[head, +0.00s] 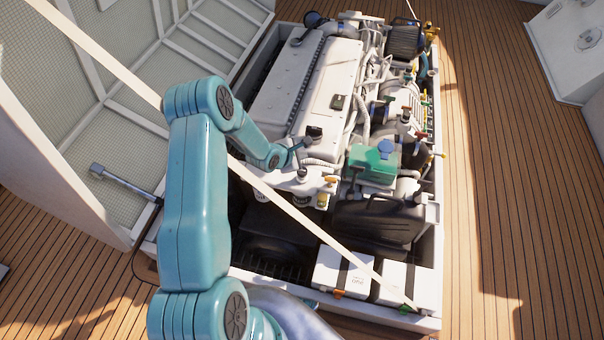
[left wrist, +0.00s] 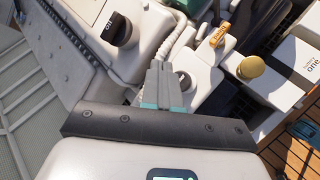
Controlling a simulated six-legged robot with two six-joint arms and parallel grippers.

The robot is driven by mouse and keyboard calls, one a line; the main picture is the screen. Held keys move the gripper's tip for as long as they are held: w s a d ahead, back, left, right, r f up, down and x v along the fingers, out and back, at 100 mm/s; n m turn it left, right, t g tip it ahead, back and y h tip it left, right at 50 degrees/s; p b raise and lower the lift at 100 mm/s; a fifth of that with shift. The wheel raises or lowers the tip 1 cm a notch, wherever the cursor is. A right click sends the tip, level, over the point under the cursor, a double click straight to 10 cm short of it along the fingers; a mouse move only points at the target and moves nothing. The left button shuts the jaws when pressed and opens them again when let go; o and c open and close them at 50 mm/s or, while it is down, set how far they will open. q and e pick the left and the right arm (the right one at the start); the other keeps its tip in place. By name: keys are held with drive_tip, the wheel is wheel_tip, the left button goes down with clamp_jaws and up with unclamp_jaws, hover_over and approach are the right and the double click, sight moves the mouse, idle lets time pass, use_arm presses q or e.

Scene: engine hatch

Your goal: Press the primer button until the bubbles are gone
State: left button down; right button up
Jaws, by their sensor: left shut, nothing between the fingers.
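My left gripper (head: 297,147) reaches over the near end of the white engine (head: 312,85). In the left wrist view its fingers (left wrist: 159,68) are shut together with nothing between them. A dark round button (left wrist: 183,80), apparently the primer button, sits on a white housing just right of the fingers; it seems to show in the head view (head: 302,172) below the gripper. The fingertips look apart from it, but their height above it is hard to judge. No bubbles can be made out. My right gripper is not in view.
A green tank (head: 373,165), white battery boxes (head: 342,272) and a diagonal pale strap (head: 300,218) are nearby.

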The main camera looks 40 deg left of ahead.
sight(301, 173)
use_arm(q)
wheel_tip(301, 173, down, 5)
drive_tip(key=b, duration=0.3)
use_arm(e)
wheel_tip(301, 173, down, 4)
use_arm(q)
drive_tip(key=shift+f, duration=0.1)
idle(1.6)
drive_tip(key=shift+f+b, duration=0.3)
drive_tip(key=shift+f, duration=0.05)
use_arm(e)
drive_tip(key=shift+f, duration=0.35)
use_arm(q)
drive_tip(key=shift+f+b, duration=0.75)
drive_tip(key=shift+f, duration=0.2)
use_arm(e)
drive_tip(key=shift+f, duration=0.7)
use_arm(q)
drive_tip(key=shift+r, duration=0.1)
drive_tip(key=shift+r+p, duration=1)
drive_tip(key=shift+r, duration=0.3)
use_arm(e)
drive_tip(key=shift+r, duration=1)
use_arm(q)
wheel_tip(301, 173, up, 5)
drive_tip(key=p, duration=0.4)
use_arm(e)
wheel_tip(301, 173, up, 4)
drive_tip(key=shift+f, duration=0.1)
